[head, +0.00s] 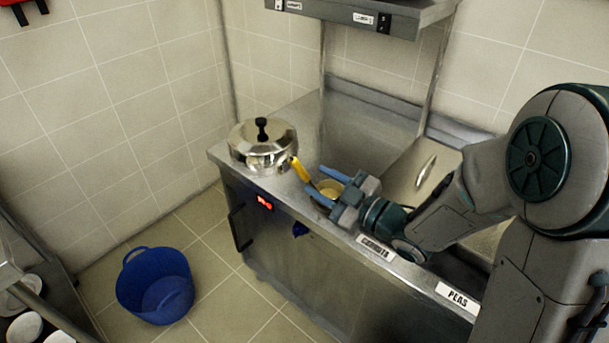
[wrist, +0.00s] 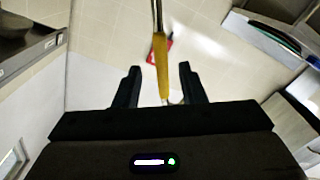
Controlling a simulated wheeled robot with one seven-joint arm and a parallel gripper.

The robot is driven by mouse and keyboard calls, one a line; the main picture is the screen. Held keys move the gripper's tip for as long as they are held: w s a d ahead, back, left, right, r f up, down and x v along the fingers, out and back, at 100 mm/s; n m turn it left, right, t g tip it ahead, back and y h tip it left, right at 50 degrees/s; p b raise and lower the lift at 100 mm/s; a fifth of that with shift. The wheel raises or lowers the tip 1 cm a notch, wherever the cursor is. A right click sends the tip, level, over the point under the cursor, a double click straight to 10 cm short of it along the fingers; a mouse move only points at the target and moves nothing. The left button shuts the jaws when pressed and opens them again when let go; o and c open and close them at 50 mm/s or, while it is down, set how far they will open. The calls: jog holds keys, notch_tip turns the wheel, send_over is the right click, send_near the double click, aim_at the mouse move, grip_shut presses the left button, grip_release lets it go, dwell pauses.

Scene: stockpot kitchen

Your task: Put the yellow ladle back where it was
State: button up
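The yellow ladle's handle (head: 301,170) slants over the counter just right of the lidded steel pot (head: 262,153) in the head view. In the wrist view the yellow handle (wrist: 160,65) runs between my two fingers, with its thin metal stem above it. My gripper (head: 325,184) is over the counter's front part, pointing left toward the ladle. Its fingers are apart, with visible gaps on both sides of the handle in the wrist view (wrist: 159,75). A round yellowish shape shows between the fingers in the head view; I cannot tell whether it belongs to the ladle.
The steel counter (head: 300,115) has labels reading carrots (head: 376,247) and peas (head: 457,297) along its front edge. A shelf (head: 365,14) hangs above it. A blue bucket (head: 156,287) stands on the floor. White dishes (head: 24,327) are at lower left.

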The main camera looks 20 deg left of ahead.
jog(key=v, duration=0.5)
jog(key=shift+b, duration=0.3)
jog(key=shift+d, duration=0.1)
jog(key=w+d+f+m+t+h, duration=0.1)
jog(key=w+d+m+t+h, duration=0.15)
jog(key=d+m+h, duration=0.4)
jog(key=w+d+m+t+h, duration=0.2)
jog(key=w+d+m+h, duration=0.2)
jog(key=d+h, duration=0.5)
jog(key=s+d+m+g, duration=0.3)
jog(key=s+m+g, duration=0.1)
jog(key=s, duration=0.5)
jog(key=s+d+m+g+h, duration=0.1)
jog(key=s+d+m+g, duration=0.3)
jog(key=s, duration=0.5)
jog(key=shift+s+f+m, duration=0.25)
jog(key=shift+m, duration=0.3)
jog(key=shift+d+r+g, duration=0.1)
jog(key=shift+g, duration=0.15)
